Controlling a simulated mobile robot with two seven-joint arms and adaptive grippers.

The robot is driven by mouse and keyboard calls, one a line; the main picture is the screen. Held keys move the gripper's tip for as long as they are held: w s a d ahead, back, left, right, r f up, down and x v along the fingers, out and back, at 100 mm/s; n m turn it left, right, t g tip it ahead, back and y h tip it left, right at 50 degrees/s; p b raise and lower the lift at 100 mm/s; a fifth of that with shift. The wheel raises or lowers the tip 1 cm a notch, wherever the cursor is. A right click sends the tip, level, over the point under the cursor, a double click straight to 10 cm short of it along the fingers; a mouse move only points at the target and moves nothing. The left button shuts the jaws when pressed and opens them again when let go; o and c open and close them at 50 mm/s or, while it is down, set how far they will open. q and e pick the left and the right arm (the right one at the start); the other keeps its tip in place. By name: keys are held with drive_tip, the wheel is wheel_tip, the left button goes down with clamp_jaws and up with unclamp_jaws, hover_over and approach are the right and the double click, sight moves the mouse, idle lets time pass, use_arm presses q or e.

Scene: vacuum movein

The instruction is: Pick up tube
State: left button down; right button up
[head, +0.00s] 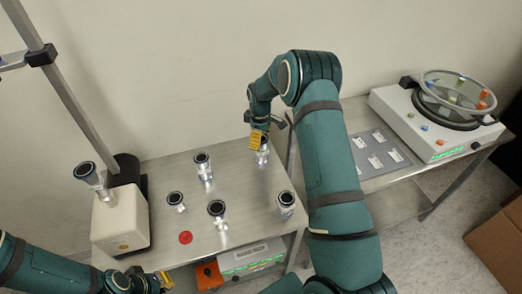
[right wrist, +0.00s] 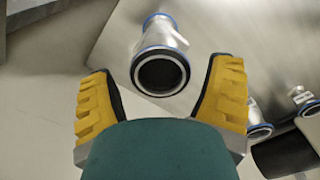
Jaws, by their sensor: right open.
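Several silver vacuum tubes with dark round ends stand on the metal table. One tube (head: 263,155) at the back right edge stands just below my right gripper (head: 256,138). In the right wrist view, a silver tube (right wrist: 163,70) with blue rims and a dark ring end lies between the yellow fingers of the right gripper (right wrist: 165,95). The fingers are open, with a gap on both sides of it. Other tubes stand at the back (head: 203,165), left (head: 176,201), front middle (head: 217,210) and right (head: 286,203). My left gripper (head: 150,279) is low at the front left, its jaws unclear.
A white pump block (head: 120,222) with a tube-like fitting (head: 88,172) stands at the left by a metal post (head: 70,100). A red disc (head: 185,237) lies on the table (head: 240,180). At the right, a second table holds a grey card tray (head: 378,153) and a white device (head: 420,125).

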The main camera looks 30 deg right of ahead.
sight(261, 149)
wheel_tip(261, 149, down, 4)
drive_tip(key=shift+r, duration=0.15)
drive_tip(key=c, duration=1.3)
drive_tip(key=shift+r, duration=0.15)
